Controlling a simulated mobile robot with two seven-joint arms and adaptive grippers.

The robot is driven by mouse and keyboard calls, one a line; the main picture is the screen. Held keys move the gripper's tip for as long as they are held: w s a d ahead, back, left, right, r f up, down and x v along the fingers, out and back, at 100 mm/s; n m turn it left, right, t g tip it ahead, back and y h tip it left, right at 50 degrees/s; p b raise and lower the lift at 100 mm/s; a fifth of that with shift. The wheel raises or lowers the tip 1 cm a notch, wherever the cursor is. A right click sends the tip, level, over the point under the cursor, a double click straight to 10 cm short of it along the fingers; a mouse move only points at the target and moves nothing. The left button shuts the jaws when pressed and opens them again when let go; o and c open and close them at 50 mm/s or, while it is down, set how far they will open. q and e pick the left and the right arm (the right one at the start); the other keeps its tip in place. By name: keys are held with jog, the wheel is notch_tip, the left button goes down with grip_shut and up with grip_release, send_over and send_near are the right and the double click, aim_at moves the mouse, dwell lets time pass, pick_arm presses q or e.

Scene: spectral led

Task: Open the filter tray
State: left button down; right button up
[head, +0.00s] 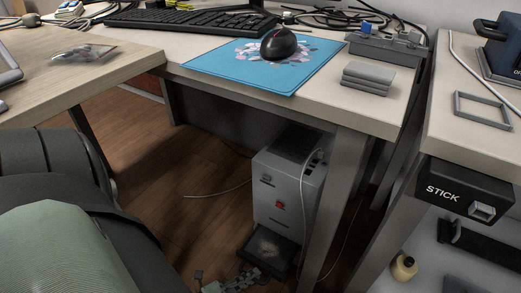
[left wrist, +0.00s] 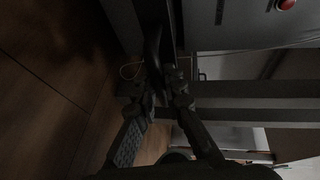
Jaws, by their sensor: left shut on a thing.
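A light grey box-shaped unit (head: 283,195) with a red button stands on the floor under the desk. Its dark filter tray (head: 272,247) sticks out from the lower front, with a pale patch on its inside. My left gripper (head: 250,279) is at the tray's front edge, low in the head view. In the left wrist view, the two dark fingers (left wrist: 163,88) close around a dark part of the tray (left wrist: 153,42); the exact contact is hard to make out in the shadow. The unit's front and red button show at the top right there. My right gripper is out of view.
A desk leg (head: 336,200) stands close to the right of the unit. A thin cable (head: 217,192) lies on the wooden floor. The floor left of the unit is otherwise mostly clear. The desktop with a blue mouse pad (head: 225,70) overhangs.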

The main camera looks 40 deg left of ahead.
pick_arm(q)
jog(key=shift+s, duration=0.2)
jog(key=c, duration=1.6)
grip_release()
jog(key=v, duration=1.2)
